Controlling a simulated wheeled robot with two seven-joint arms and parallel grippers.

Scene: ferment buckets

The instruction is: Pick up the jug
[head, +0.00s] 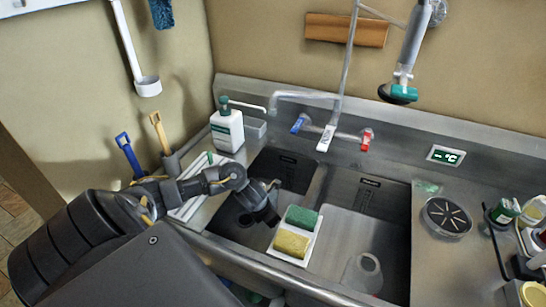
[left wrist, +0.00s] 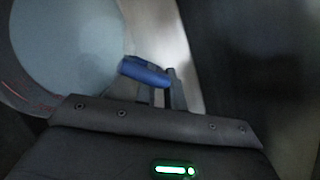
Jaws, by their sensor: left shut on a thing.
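My left gripper (head: 266,208) reaches down into the left sink basin in the head view. In the left wrist view its fingers (left wrist: 158,92) are shut on a blue handle (left wrist: 145,72). Beside it is a large pale round body (left wrist: 68,45) with thin red marks, which looks like the jug. Whether the handle joins that body is not clear. In the head view my arm and the basin wall hide what the gripper holds. A clear vessel (head: 362,272) stands in the right basin, away from the gripper. My right gripper is not in view.
A caddy with a green sponge (head: 301,217) and a yellow sponge (head: 291,243) sits on the basin divider, close right of the gripper. A soap bottle (head: 227,129) stands behind my arm. Bottles (head: 505,212) crowd the right counter.

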